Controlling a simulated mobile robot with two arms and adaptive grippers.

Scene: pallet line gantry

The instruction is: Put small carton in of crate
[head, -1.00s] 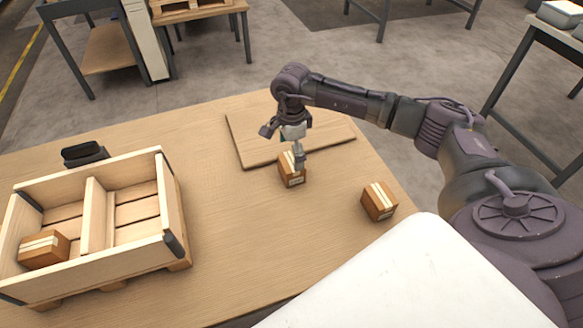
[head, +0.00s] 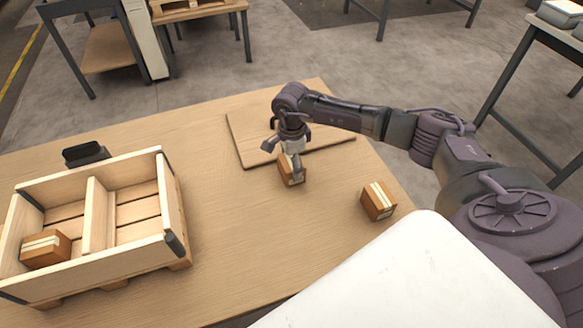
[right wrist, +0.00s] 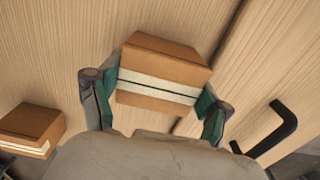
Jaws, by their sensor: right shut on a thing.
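A small brown carton with a pale tape stripe (head: 288,171) stands on the table beside the wooden board. My right gripper (head: 293,158) comes down over it from above and is shut on it. In the right wrist view the same carton (right wrist: 160,76) sits between the two fingers of the gripper (right wrist: 157,108), one on each side. A second carton (head: 378,201) stands on the table to the right. The wooden crate (head: 100,274) at the left has two compartments; another carton (head: 45,249) lies in its left one. The right compartment is empty. My left gripper does not show.
A flat wooden board (head: 240,141) lies behind the held carton. A dark holder (head: 86,154) stands behind the crate. The table top (head: 235,240) is clear between crate and cartons. The crate's walls and divider (head: 97,218) stand up above the table.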

